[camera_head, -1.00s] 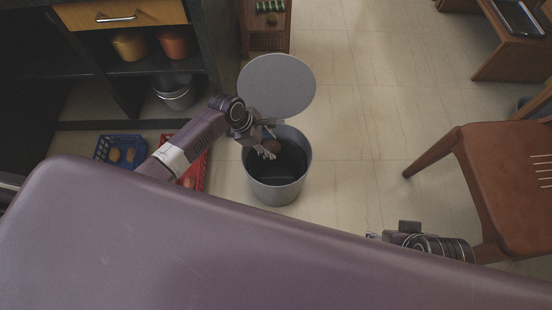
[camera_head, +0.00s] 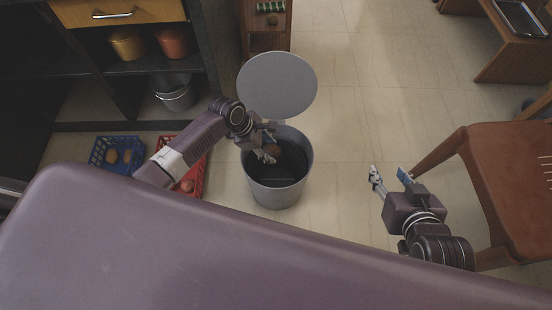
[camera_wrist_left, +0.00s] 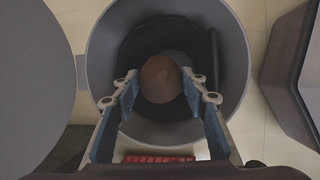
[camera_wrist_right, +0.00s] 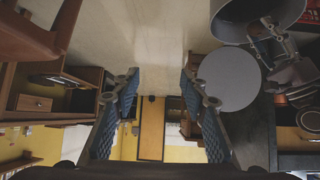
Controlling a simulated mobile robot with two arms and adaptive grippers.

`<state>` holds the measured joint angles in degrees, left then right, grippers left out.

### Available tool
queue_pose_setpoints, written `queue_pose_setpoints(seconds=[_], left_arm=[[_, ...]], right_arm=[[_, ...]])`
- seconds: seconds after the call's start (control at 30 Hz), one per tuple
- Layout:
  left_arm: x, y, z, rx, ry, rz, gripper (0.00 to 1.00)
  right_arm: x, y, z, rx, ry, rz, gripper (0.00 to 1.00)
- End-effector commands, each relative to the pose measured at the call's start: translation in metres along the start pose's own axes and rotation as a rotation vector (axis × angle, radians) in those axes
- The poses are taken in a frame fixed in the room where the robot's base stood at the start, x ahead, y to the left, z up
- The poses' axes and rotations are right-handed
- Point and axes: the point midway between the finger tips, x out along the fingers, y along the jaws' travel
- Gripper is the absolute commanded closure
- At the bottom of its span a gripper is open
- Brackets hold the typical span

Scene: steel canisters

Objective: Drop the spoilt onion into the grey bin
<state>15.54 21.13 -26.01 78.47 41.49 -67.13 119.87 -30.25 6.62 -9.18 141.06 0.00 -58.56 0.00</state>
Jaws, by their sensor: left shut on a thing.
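The brown spoilt onion (camera_head: 272,150) is held by my left gripper (camera_head: 268,143) over the mouth of the open grey bin (camera_head: 276,196). In the left wrist view the onion (camera_wrist_left: 161,79) sits between the two fingertips, with the dark inside of the grey bin (camera_wrist_left: 236,62) behind it. Whether the onion is below the rim I cannot tell. My right gripper (camera_head: 390,175) is open and empty to the right of the bin, above the floor. The right wrist view shows its fingers apart with nothing between them.
The bin's round grey lid (camera_head: 277,85) stands raised behind the opening. A blue crate (camera_head: 97,155) and a red crate (camera_head: 198,178) with round vegetables are on the floor at left. A brown chair (camera_head: 500,185) stands at right. The floor between bin and chair is clear.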

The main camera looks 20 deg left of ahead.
Motion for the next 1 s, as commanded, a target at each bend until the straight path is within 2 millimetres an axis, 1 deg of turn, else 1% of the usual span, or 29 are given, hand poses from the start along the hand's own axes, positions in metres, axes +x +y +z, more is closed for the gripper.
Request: queue_pose_setpoints(seconds=[0.2, 0.43, 0.6, 0.9, 0.93, 1.0], left_arm=[[0.005, 0.0, -0.002, 0.0, 0.0, 0.001, 0.86], [0.008, -0.001, -0.003, 0.0, 0.0, 0.001, 0.86], [0.009, -0.001, -0.004, 0.0, 0.0, 0.001, 0.86], [0.008, -0.001, -0.004, 0.0, 0.0, 0.001, 0.86], [0.008, -0.001, -0.004, 0.0, 0.0, 0.001, 0.58], [0.009, -0.001, -0.004, 0.0, 0.0, 0.001, 0.5]], right_arm=[[0.004, -0.004, -0.03, -0.001, 0.133, -0.008, 0.6], [0.003, -0.007, -0.056, -0.002, 0.238, -0.015, 0.6], [0.002, -0.008, -0.064, -0.002, 0.273, -0.017, 0.6], [0.001, -0.008, -0.066, -0.002, 0.279, -0.017, 0.6], [0.001, -0.008, -0.066, -0.002, 0.279, -0.017, 0.6], [0.001, -0.008, -0.066, -0.002, 0.279, -0.017, 0.6]])
